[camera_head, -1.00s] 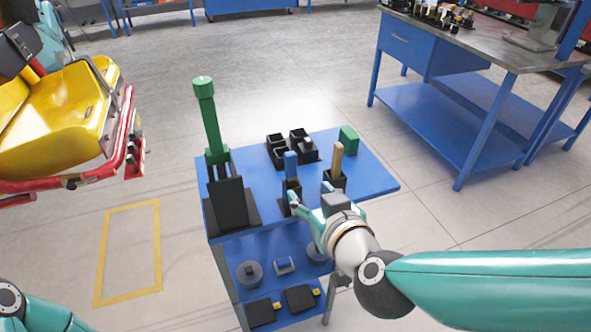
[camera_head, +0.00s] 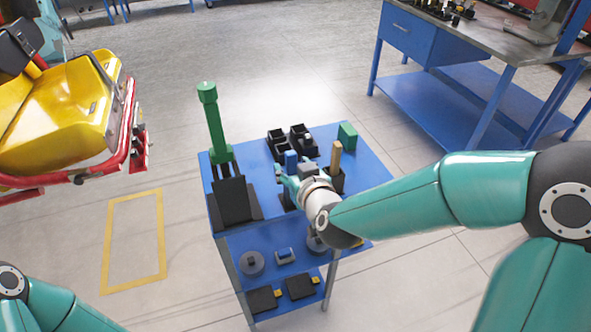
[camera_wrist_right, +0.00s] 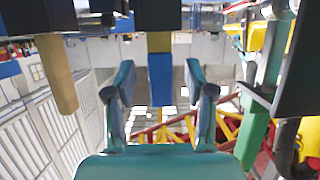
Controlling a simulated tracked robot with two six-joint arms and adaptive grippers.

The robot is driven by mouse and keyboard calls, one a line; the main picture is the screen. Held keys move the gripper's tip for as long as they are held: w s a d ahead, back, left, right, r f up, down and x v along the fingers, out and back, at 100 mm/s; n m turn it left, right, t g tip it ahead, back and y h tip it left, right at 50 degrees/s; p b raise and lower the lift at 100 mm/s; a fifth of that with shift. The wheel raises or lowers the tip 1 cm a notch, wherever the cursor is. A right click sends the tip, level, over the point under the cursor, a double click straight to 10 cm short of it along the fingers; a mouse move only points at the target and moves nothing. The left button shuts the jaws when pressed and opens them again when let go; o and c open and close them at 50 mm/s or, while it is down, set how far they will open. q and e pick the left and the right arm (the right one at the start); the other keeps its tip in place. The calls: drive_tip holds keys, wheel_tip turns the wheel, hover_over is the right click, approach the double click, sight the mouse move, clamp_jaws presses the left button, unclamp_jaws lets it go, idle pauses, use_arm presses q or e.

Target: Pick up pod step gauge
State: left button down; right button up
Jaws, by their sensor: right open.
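I take the pod step gauge to be the upright piece with a blue block end (camera_head: 291,160) in a black holder on the blue cart. My right gripper (camera_head: 286,180) is at that holder, open and partly hidden by its own wrist. In the right wrist view, the blue piece (camera_wrist_right: 160,78) appears in the gap between the open fingers (camera_wrist_right: 158,92); I cannot tell how deep it sits between them. No contact shows. My left gripper is out of view; only part of the left arm shows at bottom left.
A tan upright piece (camera_head: 336,154) stands close on the right. A tall green tool (camera_head: 214,125) stands by a black panel (camera_head: 233,202) on the left. Black bins (camera_head: 279,143) and a green block (camera_head: 347,136) lie behind. The cart's lower shelves hold parts.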

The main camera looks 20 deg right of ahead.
drive_tip(key=shift+x, duration=0.8)
clamp_jaws()
drive_tip(key=shift+r, duration=0.1)
drive_tip(key=shift+r, duration=0.8)
wheel_tip(320, 180, up, 18)
drive_tip(key=p, duration=0.8)
drive_tip(key=shift+r, duration=0.15)
